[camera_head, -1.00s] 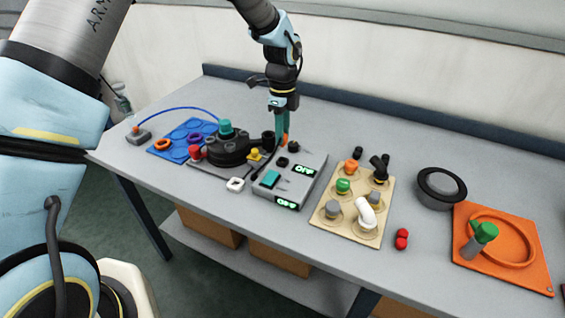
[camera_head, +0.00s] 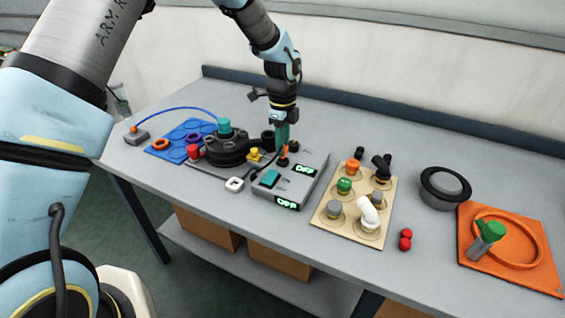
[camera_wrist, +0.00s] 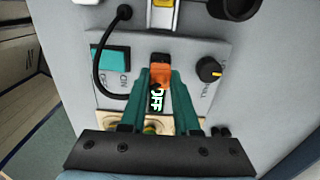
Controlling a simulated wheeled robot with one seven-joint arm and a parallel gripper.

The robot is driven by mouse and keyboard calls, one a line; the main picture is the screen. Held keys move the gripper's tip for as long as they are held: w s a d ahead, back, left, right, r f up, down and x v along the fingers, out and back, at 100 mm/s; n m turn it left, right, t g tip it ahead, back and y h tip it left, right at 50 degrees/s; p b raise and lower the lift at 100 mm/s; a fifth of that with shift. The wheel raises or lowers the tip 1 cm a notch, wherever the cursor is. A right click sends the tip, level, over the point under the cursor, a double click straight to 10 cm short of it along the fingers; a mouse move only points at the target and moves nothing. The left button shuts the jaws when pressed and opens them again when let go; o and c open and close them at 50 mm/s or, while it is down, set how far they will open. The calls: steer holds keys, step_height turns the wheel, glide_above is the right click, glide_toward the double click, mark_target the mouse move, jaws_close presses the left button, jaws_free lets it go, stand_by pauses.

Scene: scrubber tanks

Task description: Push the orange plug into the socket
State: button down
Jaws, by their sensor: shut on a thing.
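My gripper (camera_head: 283,140) points down over the grey control box (camera_head: 262,197), at its back part. In the wrist view, its two teal fingers (camera_wrist: 160,85) are shut on the orange plug (camera_wrist: 160,72), above the box face. The plug also shows small and low between the fingers in the head view (camera_head: 284,152). The socket is hidden by the plug and fingers. I cannot tell whether the plug touches it. A black cable (camera_wrist: 97,72) curves down the left side of the box face.
The box carries a teal switch (camera_wrist: 112,59), a black knob (camera_wrist: 208,69) and a lit display reading OFF (camera_head: 305,170). A black round fixture (camera_head: 226,150) stands close on the left. A beige board (camera_head: 333,222) with several fittings lies to the right.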

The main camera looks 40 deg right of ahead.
steer(key=shift+f, duration=0.1)
stand_by(0.8)
steer(key=shift+f+b, duration=0.45)
steer(key=shift+f, duration=0.4)
steer(key=shift+c, duration=0.4)
jaws_free()
steer(key=shift+r, duration=0.15)
step_height(320, 180, up, 5)
steer(key=p, duration=0.3)
steer(key=shift+r, duration=1.65)
